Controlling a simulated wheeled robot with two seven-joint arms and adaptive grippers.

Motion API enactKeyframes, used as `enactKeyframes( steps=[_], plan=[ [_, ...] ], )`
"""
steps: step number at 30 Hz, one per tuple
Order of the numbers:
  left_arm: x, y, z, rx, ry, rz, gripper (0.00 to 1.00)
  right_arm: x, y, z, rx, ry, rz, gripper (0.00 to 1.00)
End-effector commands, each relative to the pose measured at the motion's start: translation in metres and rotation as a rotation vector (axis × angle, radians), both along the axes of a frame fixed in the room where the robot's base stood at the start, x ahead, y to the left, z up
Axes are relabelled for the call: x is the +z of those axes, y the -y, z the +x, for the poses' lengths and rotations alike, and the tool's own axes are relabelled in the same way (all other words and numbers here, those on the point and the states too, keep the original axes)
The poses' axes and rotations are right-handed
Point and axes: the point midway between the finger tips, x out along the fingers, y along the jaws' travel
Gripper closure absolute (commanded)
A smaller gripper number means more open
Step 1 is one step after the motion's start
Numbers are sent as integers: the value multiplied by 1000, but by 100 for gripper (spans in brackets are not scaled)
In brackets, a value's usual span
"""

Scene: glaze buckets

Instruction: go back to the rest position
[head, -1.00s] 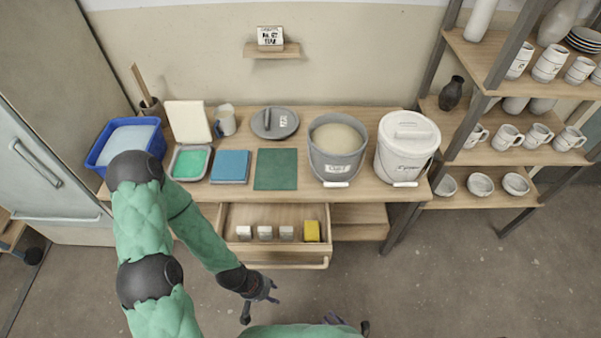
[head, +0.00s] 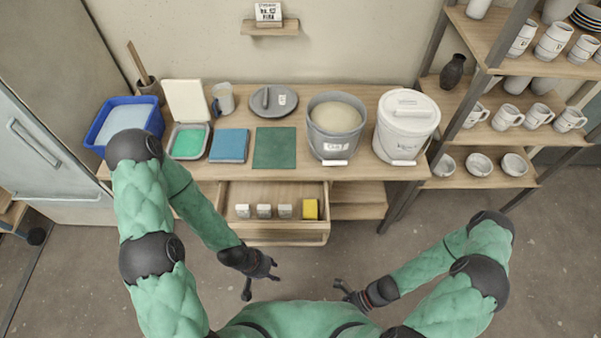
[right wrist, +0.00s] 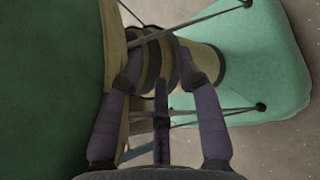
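My left gripper (head: 262,284) hangs in front of the open drawer (head: 232,226), low in the head view. Its fingers are apart with nothing between them. My right gripper (head: 343,291) is to its right, above the floor, clear of the table. In the right wrist view its fingers (right wrist: 162,72) are spread, with parts of my own body behind them and no object held. The grey bucket (head: 334,146) stands uncovered on the table with pale glaze inside. The grey lid (head: 285,106) lies to its left. The white bucket (head: 403,145) has its lid on.
The wooden table (head: 375,105) also bears a blue tub (head: 102,122), a green-filled tray (head: 205,143), a blue block (head: 229,144), a green mat (head: 274,148) and a mug (head: 224,98). White blocks (head: 264,211) and a yellow one (head: 310,209) lie in the drawer. A crockery shelf (head: 470,90) stands right.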

Motion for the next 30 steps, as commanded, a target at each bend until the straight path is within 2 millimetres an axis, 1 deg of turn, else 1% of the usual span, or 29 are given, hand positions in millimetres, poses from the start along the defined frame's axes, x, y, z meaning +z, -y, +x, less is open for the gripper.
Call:
enactKeyframes(
  steps=[1, 5, 7, 9, 12, 15, 18, 20, 30],
  plan=[
    [0, 0, 0, 0, 0, 0, 60, 3, 7, 7, 117, 105, -45, 65],
    [0, 0, 0, 0, 0, 0, 60, 10, 24, 30, 413, 401, -141, 65],
    [0, 0, 0, 0, 0, 0, 60, 17, 29, 49, 567, 567, -181, 65],
    [0, 0, 0, 0, 0, 0, 60, 28, 31, 70, 711, 731, -213, 65],
    [0, 0, 0, 0, 0, 0, 60, 46, 26, 97, 882, 938, -245, 65],
    [0, 0, 0, 0, 0, 0, 60, 63, 19, 117, 1004, 1097, -261, 65],
    [0, 0, 0, 0, 0, 0, 60, 74, 12, 129, 1073, 1194, -270, 65],
    [0, 0, 0, 0, 0, 0, 60, 78, 10, 133, 1094, 1225, -273, 65],
    [0, 0, 0, 0, 0, 0, 60, 79, 9, 134, 1102, 1239, -275, 65]
  ],
)
